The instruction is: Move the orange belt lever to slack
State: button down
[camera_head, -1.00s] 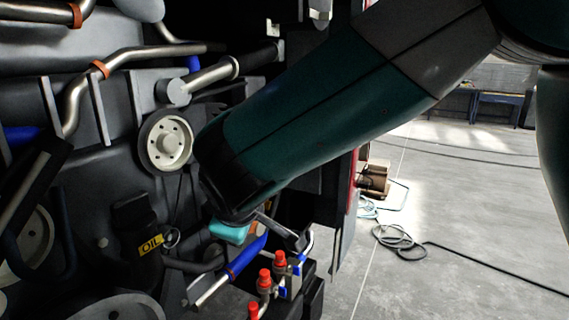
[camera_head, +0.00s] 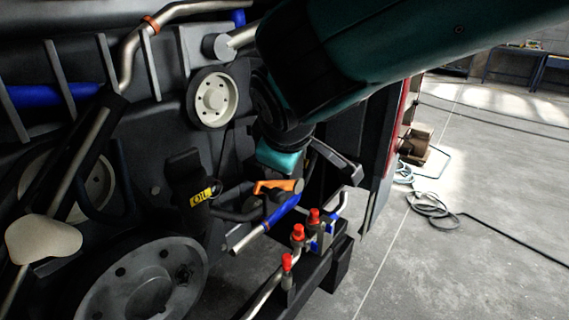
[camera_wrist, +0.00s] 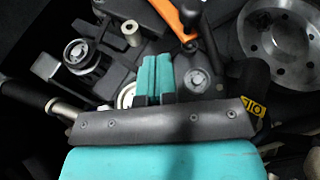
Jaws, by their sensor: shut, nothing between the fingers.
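The orange belt lever (camera_head: 274,186) shows in the head view in the engine bay, just below the teal end of my gripper (camera_head: 279,160). In the wrist view the orange lever (camera_wrist: 184,14) is at the top, right of centre, with a black knob or link beside it. My gripper (camera_wrist: 154,79) shows there as two teal fingers side by side, closed with nothing between them. The lever lies beyond the fingertips and appears apart from them. Contact cannot be made out in the head view, and the lever's pivot is partly hidden.
A pulley (camera_head: 212,97) is left of my arm, and a large wheel (camera_head: 143,285) is lower left. The oil filler (camera_head: 192,190) is left of the lever. Red-capped valves (camera_head: 298,232) and a blue hose (camera_head: 282,211) sit below. Open floor (camera_head: 460,260) is to the right.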

jog(key=v, duration=0.5)
jog(key=shift+s, duration=0.15)
jog(key=shift+d, duration=0.1)
jog(key=s+d+f+m+g+y, duration=0.2)
jog(key=s+d+g, duration=0.2)
jog(key=s+d, duration=0.2)
jog(key=s+d+f+m+g+y, duration=0.2)
jog(key=s+d, duration=0.3)
jog(key=s, duration=0.6)
jog(key=shift+s+d+f+m+g+p, duration=0.4)
jog(key=shift+f+m+g, duration=0.25)
jog(key=shift+g, duration=0.25)
